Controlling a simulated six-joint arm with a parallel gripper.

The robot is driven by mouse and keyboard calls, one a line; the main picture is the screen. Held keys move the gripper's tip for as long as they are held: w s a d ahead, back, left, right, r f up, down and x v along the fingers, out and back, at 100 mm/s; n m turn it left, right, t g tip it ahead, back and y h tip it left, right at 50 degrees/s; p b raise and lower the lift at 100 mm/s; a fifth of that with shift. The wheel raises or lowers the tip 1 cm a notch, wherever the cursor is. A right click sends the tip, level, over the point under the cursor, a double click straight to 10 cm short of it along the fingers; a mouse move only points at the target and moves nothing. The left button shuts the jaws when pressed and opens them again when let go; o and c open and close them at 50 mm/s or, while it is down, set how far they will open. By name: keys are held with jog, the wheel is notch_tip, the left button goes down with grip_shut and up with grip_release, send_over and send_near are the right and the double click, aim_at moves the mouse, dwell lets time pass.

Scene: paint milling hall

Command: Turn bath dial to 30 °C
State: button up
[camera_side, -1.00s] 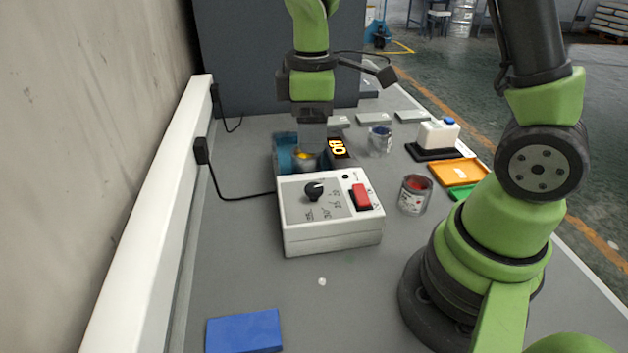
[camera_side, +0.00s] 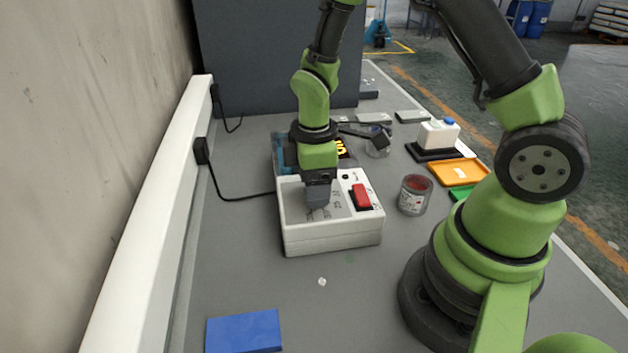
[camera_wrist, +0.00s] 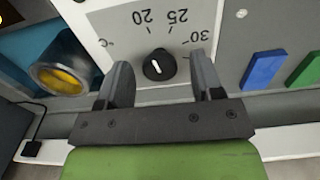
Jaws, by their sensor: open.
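The white control box (camera_side: 333,238) stands on the grey bench. Its black dial knob (camera_wrist: 159,65) has a short white pointer line and shows in the wrist view with the printed marks 20, 25 and 30 around it; I cannot tell exactly which mark it points at. My gripper (camera_wrist: 160,68) is open, with one finger on each side of the knob and a visible gap on both sides. In the side view my gripper (camera_side: 317,200) points down over the dial and hides the knob. A red switch (camera_side: 361,196) is beside it on the box.
A paint can (camera_side: 414,196) is to the right. A blue pad (camera_side: 243,331) lies at front left; the bench in front of the box is mostly clear.

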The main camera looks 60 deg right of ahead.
jog(key=c, duration=0.9)
jog(key=shift+m, duration=0.3)
jog(key=m, duration=1.1)
jog(key=shift+m, duration=2.1)
